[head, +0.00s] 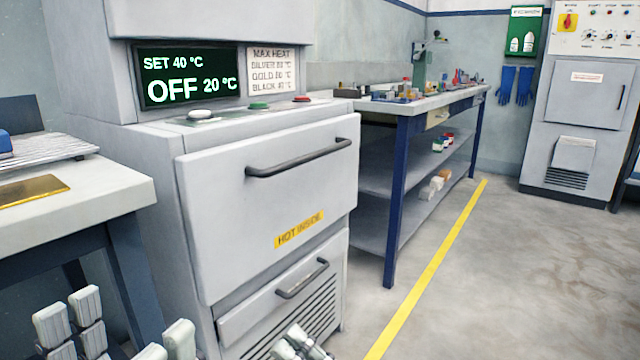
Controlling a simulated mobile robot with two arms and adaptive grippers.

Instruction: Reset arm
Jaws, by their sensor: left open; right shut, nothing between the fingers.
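My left gripper (120,330) is at the bottom left of the head view, in front of the bench at the left. Its pale grey fingers are spread wide apart with nothing visible between them. My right gripper (300,343) is at the bottom edge, in front of the oven's lower vent. Its fingertips are close together and hold nothing. Both grippers are cut off by the bottom of the picture, so my arms are hidden.
A grey oven (265,205) stands close ahead, door and lower drawer (285,300) shut, display reading OFF 20 °C. A bench (110,190) with a gold plate (30,190) is left. A cluttered workbench (425,103) stands behind right. Floor (500,290) at right is clear.

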